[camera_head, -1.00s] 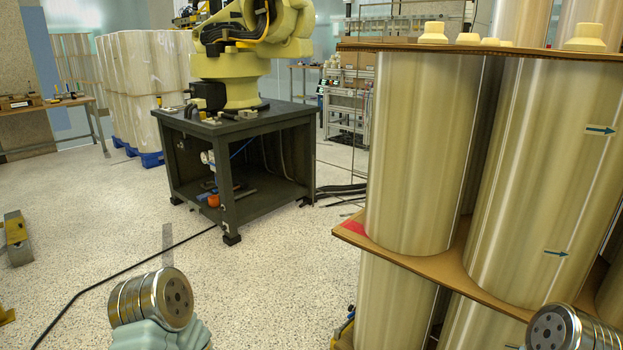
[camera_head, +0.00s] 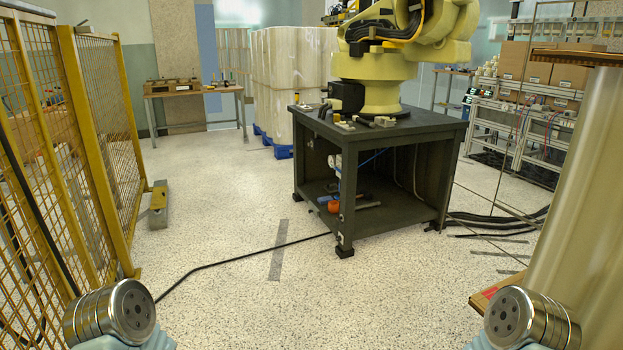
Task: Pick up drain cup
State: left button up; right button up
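I cannot make out a thing that is clearly the drain cup. A small orange object (camera_head: 333,207) lies on the lower shelf of the dark stand (camera_head: 400,137), too small to identify. Only the silver round joints of my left arm and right arm show, at the bottom left and bottom right corners. My gripper fingers are not in view.
A yellow mesh fence (camera_head: 107,140) stands at the left. A yellow industrial robot (camera_head: 383,95) sits on the stand. A large pale roll (camera_head: 590,200) on a brown board (camera_head: 488,297) is at the right. Open speckled floor (camera_head: 250,310) lies ahead, with a black cable (camera_head: 215,262).

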aim_at(334, 207)
jog(key=i+u, duration=0.35)
jog(key=i, duration=0.65)
jog(key=i+l+z, duration=0.15)
jog(key=i+z, duration=0.25)
jog(key=i, duration=0.7)
jog(key=i+j+z, duration=0.2)
jog(key=i+z, duration=0.15)
jog(key=i, duration=0.75)
jog(key=i+l, duration=0.15)
jog(key=i, duration=0.35)
jog(key=i+l, duration=0.15)
jog(key=i, duration=0.4)
jog(key=u, duration=0.05)
